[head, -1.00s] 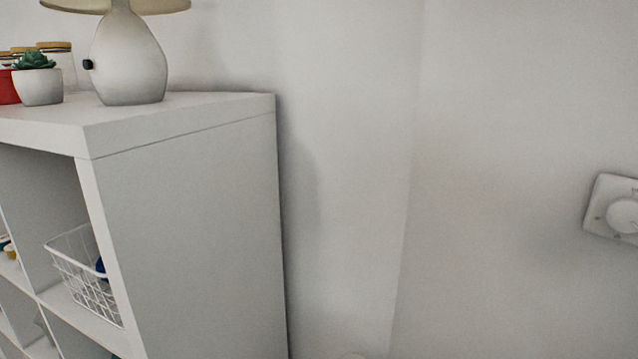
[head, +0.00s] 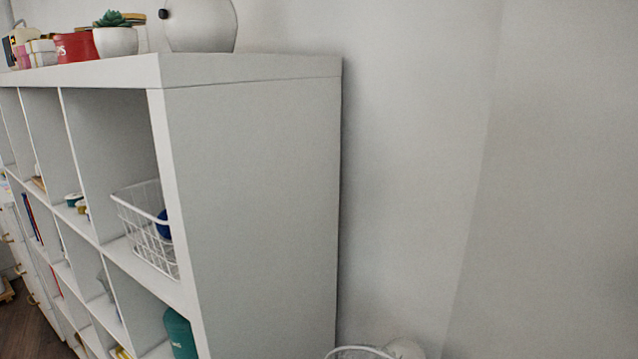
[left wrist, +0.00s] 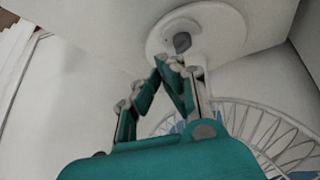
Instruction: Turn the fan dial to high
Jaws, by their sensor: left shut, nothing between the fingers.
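In the left wrist view a small grey knob (left wrist: 182,42) sits on a white round base (left wrist: 222,28); it looks like the fan dial, but its setting cannot be read. The white wire cage of the fan (left wrist: 285,132) is at the lower right, with blue behind the wires. My left gripper (left wrist: 172,64) is shut and empty, its green fingers' tips just below the knob; I cannot tell whether they touch it. In the head view only the top of the fan (head: 360,352) shows at the bottom edge. My right gripper is not in view.
A white shelf unit (head: 260,200) fills the left of the head view, with a wire basket (head: 150,235) in a compartment. A lamp base (head: 200,25), a potted plant (head: 115,38) and a red container (head: 75,46) stand on top. The wall at the right is bare.

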